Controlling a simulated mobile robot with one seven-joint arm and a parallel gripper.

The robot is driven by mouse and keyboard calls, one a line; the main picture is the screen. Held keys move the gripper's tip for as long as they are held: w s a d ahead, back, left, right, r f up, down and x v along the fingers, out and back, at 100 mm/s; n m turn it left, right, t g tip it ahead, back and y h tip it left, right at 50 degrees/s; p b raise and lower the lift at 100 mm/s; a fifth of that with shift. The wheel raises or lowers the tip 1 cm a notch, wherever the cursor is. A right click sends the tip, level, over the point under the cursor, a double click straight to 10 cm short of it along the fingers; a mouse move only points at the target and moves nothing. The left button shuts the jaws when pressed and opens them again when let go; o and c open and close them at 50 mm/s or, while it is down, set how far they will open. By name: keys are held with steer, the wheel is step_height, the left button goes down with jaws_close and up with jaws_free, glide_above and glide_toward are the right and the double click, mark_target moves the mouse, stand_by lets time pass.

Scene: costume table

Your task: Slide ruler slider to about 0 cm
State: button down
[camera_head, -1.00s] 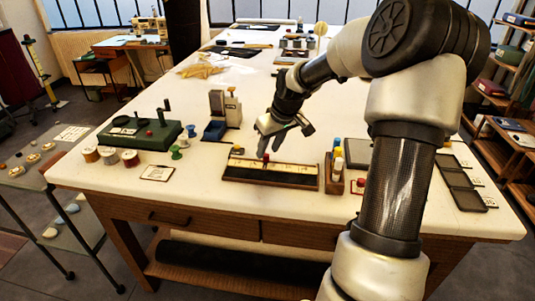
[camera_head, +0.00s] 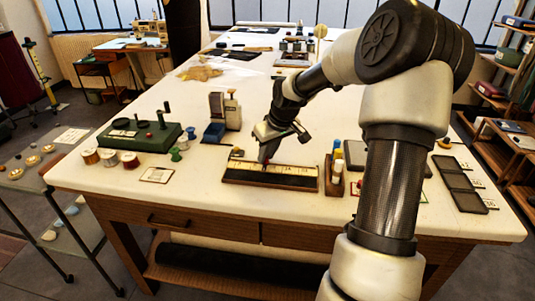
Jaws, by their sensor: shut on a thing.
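The ruler (camera_head: 295,170) is a pale yellow scale strip set in a long brown wooden base (camera_head: 270,184) near the table's front edge. Its slider (camera_head: 267,162) shows only as a small reddish bit at my fingertips, left of the ruler's middle. My gripper (camera_head: 265,157) points down at the strip and is shut on the slider. The fingers hide most of the slider and part of the scale behind. The scale's numbers are too small to read.
A wooden holder with coloured bottles (camera_head: 335,175) stands close to the ruler's right end. A green device (camera_head: 140,134), thread spools (camera_head: 109,157) and a small card (camera_head: 157,175) lie to the left.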

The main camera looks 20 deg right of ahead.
steer(key=w+a, duration=0.1)
steer(key=a, duration=0.1)
steer(key=w+a, duration=0.2)
steer(key=a, duration=0.1)
steer(key=w+a+b, duration=0.1)
steer(key=w+a, duration=0.1)
steer(key=shift+w+a, duration=0.1)
steer(key=shift+a, duration=0.2)
steer(key=shift+w+a+r, duration=0.1)
steer(key=shift+w+a, duration=0.05)
steer(key=shift+a, duration=0.15)
steer(key=c, duration=1.6)
jaws_free()
steer(key=shift+w+a, duration=0.1)
steer(key=shift+c, duration=0.2)
steer(key=shift+s+r, duration=0.2)
steer(key=shift+r, duration=0.1)
steer(key=p+v, duration=0.1)
steer(key=v, duration=1.5)
steer(key=shift+s+r+p, duration=0.15)
steer(key=shift+r+p, duration=0.15)
steer(key=shift+p, duration=0.1)
